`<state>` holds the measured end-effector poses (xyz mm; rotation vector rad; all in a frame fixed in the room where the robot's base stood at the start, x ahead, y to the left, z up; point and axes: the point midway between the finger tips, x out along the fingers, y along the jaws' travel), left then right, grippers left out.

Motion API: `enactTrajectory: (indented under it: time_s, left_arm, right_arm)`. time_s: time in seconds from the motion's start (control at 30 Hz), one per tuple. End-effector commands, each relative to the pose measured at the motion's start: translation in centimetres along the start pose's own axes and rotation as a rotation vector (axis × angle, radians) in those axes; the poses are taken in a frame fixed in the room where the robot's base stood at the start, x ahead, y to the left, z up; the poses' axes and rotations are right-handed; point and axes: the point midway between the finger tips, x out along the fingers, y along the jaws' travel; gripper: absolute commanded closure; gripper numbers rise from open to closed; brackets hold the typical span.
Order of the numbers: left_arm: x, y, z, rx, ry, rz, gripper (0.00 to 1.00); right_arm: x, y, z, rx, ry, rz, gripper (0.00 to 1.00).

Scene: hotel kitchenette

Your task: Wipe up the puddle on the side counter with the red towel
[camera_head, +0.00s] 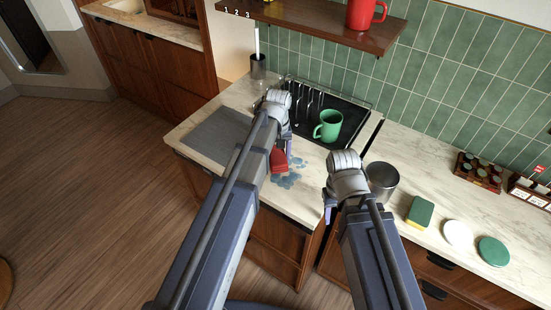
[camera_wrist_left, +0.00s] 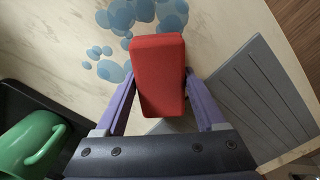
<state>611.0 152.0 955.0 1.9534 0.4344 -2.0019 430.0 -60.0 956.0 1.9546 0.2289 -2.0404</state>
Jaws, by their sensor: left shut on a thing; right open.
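The red towel (camera_wrist_left: 158,70) is a folded red block between the fingers of my left gripper (camera_wrist_left: 158,98), which is shut on it. In the head view the red towel (camera_head: 278,160) shows beside my left gripper (camera_head: 280,140), over the side counter (camera_head: 210,150). The puddle (camera_head: 288,178) is several blue blots on the counter, just in front of the towel. In the wrist view the puddle (camera_wrist_left: 120,18) lies beyond and beside the towel's far end. I cannot tell whether the towel touches the counter. My right gripper (camera_head: 328,200) is open, near the pot; its fingers are partly hidden.
A green mug (camera_head: 328,126) stands on a black drying rack (camera_head: 352,118) behind the puddle. A grey ribbed mat (camera_head: 215,137) lies left. A metal pot (camera_head: 382,180), a sponge (camera_head: 420,212) and two round discs stand on the right counter. A shelf (camera_head: 320,25) hangs above.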

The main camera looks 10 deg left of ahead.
Motion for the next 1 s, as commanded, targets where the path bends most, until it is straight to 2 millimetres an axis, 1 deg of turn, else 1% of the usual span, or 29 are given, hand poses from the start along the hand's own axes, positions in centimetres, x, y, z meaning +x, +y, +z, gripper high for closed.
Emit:
enactTrajectory:
  time_s: [0.2, 0.57, 0.83, 1.0]
  left_arm:
    - [0.0, 0.2, 0.2, 0.001, -0.001, 0.001, 0.8]
    - [0.2, 2.0, 2.1, 0.002, -0.002, 0.001, 0.8]
    - [0.2, 2.4, 2.4, 0.001, -0.003, 0.003, 0.8]
    - [0.1, 3.1, 3.2, 0.004, -0.004, 0.003, 0.8]
  right_arm:
    - [0.0, 0.0, 0.0, 0.0, 0.0, 0.0, 0.5]
    - [0.1, 0.0, 0.0, 0.0, 0.0, 0.0, 0.5]
    - [0.1, 0.0, 0.0, 0.0, 0.0, 0.0, 0.5]
    - [0.1, 0.0, 0.0, 0.0, 0.0, 0.0, 0.5]
